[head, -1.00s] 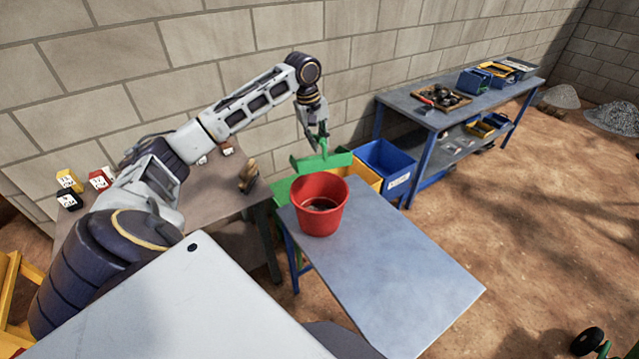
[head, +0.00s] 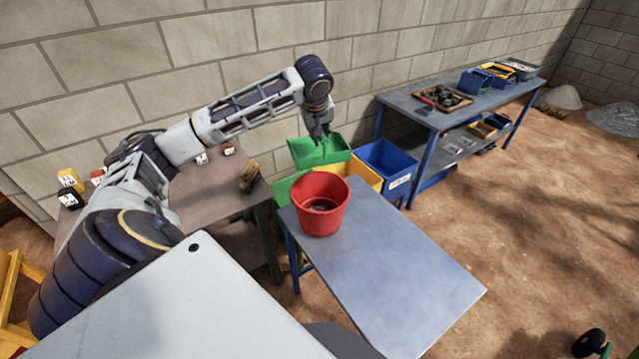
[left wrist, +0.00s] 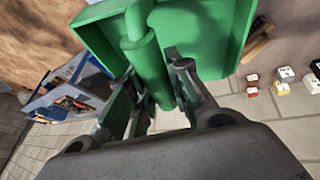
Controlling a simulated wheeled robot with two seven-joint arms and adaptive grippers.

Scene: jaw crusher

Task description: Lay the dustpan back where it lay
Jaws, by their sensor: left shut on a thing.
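My left gripper (head: 322,133) is shut on the handle of the green dustpan (head: 312,153). It holds the dustpan in the air behind the red bucket (head: 334,218), above the coloured bins. In the left wrist view the green handle (left wrist: 143,50) runs between the fingers, and the pan (left wrist: 205,35) spreads out beyond them. The pan's broad green face shows in the head view. The red bucket stands upright on the grey table (head: 390,270) with some dark material inside. My right gripper is not in view.
A brown table (head: 205,200) at the left holds a brush (head: 249,176) and small coloured blocks (head: 68,180). Yellow (head: 365,174) and blue (head: 385,163) bins stand behind the bucket. A blue-legged bench (head: 425,115) carries trays. The grey table's front is clear.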

